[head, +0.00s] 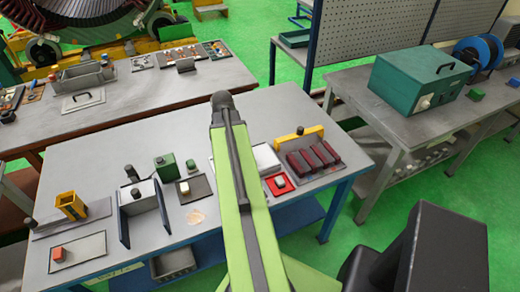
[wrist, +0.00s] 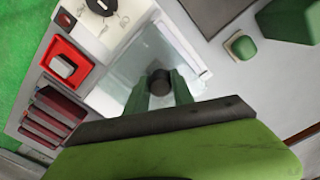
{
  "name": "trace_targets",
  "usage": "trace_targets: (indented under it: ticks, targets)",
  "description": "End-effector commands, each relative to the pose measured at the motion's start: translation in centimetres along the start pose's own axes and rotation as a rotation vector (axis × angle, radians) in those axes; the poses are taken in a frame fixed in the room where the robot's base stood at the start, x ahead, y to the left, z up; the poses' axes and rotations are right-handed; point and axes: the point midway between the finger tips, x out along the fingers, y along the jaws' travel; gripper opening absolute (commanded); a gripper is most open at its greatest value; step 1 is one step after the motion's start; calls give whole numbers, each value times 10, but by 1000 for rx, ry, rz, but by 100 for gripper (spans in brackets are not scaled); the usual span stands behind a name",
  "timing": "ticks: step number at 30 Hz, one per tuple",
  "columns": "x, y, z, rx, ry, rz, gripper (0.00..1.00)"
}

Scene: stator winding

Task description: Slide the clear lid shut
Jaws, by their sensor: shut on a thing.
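The clear lid (wrist: 158,52) is a see-through pane in the middle of the wrist view, over a pale box or tray with white edges. A dark round knob (wrist: 159,81) stands on it. My gripper (wrist: 160,88) is shut on this knob, with one green finger on each side. The fingers and the dark bar behind them hide the near part of the lid. In the head view my green arm hides the lid and my fingertips. Only a white edge (head: 266,158) shows to the right of the arm. I cannot tell how far the lid covers the box.
A white panel with a black dial (wrist: 102,5) adjoins the lid. A red tray with a white block (wrist: 62,65) and dark red bars (wrist: 52,112) lie to the left. A green block (wrist: 290,20) and small green button (wrist: 240,46) stand to the right, past bare grey tabletop.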

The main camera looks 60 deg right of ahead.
Motion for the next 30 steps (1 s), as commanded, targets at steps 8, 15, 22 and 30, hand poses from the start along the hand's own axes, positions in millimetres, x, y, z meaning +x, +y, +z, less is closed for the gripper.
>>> trace_targets:
  ticks: [8, 15, 22, 30]
  targets:
    - [2, -12, 8, -2, -2, 0, 6]
    - [2, -14, 9, 0, -2, 0, 45]
    - [-15, -13, 8, 0, -1, 0, 49]
    - [-42, -14, 8, 0, -1, 0, 49]
